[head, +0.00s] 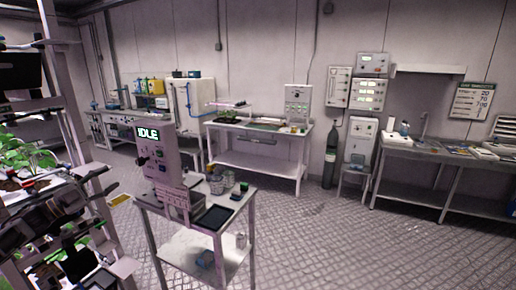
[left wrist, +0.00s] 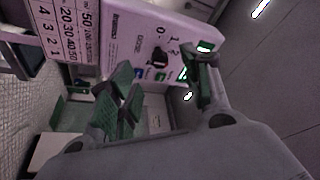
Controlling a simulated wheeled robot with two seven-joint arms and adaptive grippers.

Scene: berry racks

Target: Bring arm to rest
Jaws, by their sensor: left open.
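My left gripper (left wrist: 160,88) shows in the left wrist view with its two dark green-grey fingers spread apart and nothing between them. Beyond the fingers is a pale control panel (left wrist: 165,35) with a dark knob and green lit spots. In the head view my left arm is hard to separate from the dark, cluttered rack at the left edge, so I cannot place its fingertips exactly there. My right gripper is in neither view.
A rack with a leafy plant (head: 22,155) fills the left side. Right of it stands a cart (head: 222,240) with a console reading IDLE (head: 150,150), a black tray (head: 213,217) and small containers. Benches line the back wall. The floor (head: 350,245) at right is clear.

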